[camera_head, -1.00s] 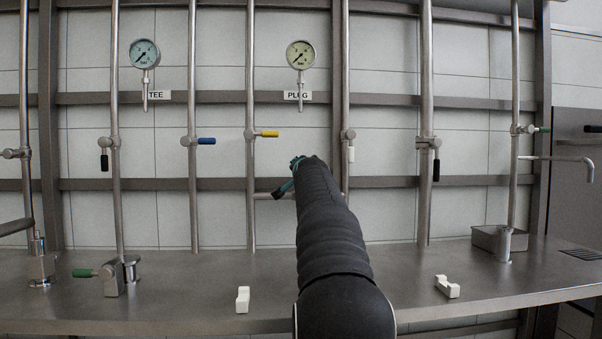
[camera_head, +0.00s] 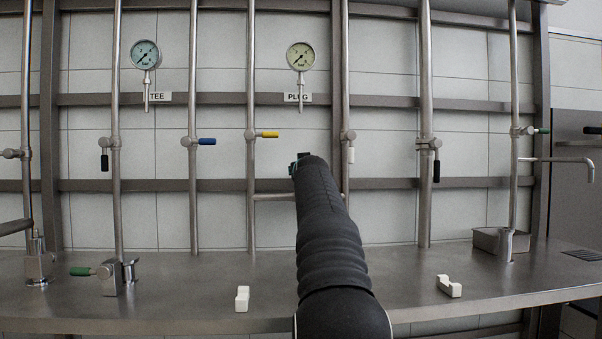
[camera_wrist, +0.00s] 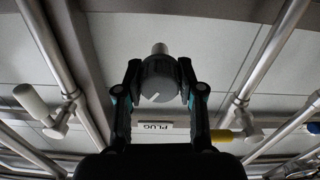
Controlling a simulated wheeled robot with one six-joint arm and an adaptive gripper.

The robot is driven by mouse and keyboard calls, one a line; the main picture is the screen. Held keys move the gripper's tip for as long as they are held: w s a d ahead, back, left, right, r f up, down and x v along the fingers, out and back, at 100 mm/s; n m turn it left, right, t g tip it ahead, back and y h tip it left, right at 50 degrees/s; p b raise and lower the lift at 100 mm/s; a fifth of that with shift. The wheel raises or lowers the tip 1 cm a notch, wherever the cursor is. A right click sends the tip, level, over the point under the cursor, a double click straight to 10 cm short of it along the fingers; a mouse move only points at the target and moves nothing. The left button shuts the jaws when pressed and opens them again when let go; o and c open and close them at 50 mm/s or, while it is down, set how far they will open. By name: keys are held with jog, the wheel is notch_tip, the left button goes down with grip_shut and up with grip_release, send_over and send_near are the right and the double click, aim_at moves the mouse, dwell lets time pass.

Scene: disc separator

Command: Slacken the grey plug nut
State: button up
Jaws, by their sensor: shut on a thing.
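The grey plug nut (camera_wrist: 158,88) shows in the middle of the wrist view, a round knob with a white line on its face and a short pale stub behind it. My gripper (camera_wrist: 159,73) is shut on it, with one dark finger on each side. In the head view my gripper (camera_head: 300,162) is mostly behind my arm, and the nut is hidden there. The PLUG label (camera_head: 297,98) is above it, under a pressure gauge (camera_head: 300,56) with a pale yellowish dial.
A pipe with a yellow-handled valve (camera_head: 268,134) stands left of my gripper, and one with a white-handled valve (camera_head: 351,153) stands right. Two white blocks, left (camera_head: 242,298) and right (camera_head: 448,286), lie on the steel counter (camera_head: 180,290). A metal tray (camera_head: 486,239) sits at right.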

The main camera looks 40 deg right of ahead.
jog(key=n, duration=0.6)
jog(key=shift+f+b, duration=0.1)
jog(key=shift+b, duration=0.3)
jog(key=shift+n, duration=0.4)
jog(key=o, duration=1.2)
jog(key=shift+c, duration=0.2)
jog(key=v, duration=1.2)
